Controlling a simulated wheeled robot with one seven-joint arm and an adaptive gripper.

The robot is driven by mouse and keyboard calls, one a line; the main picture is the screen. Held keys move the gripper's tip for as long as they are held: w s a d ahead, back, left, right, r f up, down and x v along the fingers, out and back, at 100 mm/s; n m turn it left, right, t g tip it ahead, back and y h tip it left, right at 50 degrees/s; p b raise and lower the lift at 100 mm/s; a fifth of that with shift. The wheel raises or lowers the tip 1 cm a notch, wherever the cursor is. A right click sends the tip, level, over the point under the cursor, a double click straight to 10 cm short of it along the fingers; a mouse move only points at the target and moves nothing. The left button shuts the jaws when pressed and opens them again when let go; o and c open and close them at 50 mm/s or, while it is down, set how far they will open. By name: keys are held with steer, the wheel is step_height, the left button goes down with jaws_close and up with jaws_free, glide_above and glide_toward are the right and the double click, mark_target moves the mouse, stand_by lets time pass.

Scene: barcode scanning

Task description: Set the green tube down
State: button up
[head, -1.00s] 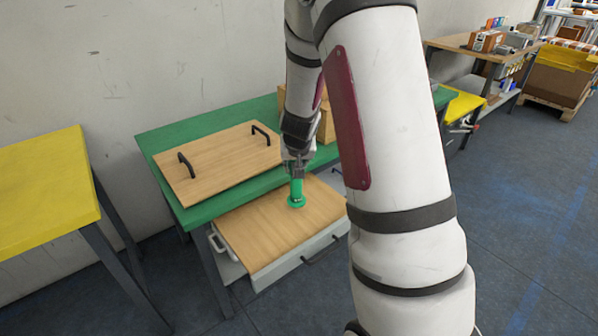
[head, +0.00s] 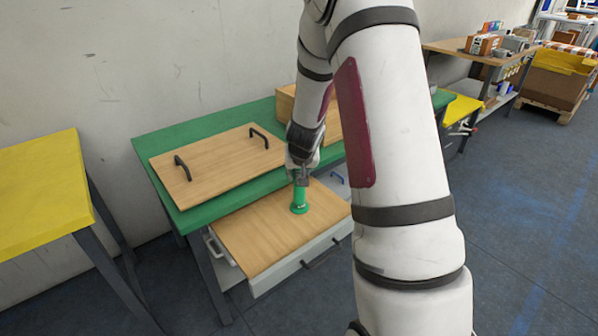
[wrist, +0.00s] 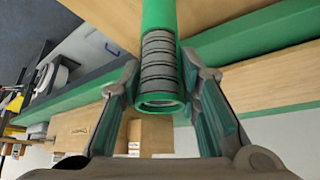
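The green tube (head: 299,200) is upright over the wooden board of the pulled-out drawer, its flared lower end at or just above the wood; I cannot tell if it touches. My gripper (head: 301,182) is above it, pointing down, with its fingers around the tube's upper part. In the wrist view the tube's grey ridged section (wrist: 160,60) and green rim lie between the two fingertips (wrist: 161,72). The fingertips appear to press on its sides. The wooden board (head: 255,235) is otherwise bare.
A green table (head: 170,137) stands behind the drawer, bearing a wooden panel with two black handles (head: 215,165) and a wooden box (head: 285,104). A yellow table (head: 45,180) is at left. The board has free room left of the tube.

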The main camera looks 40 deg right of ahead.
steer(key=o, duration=0.3)
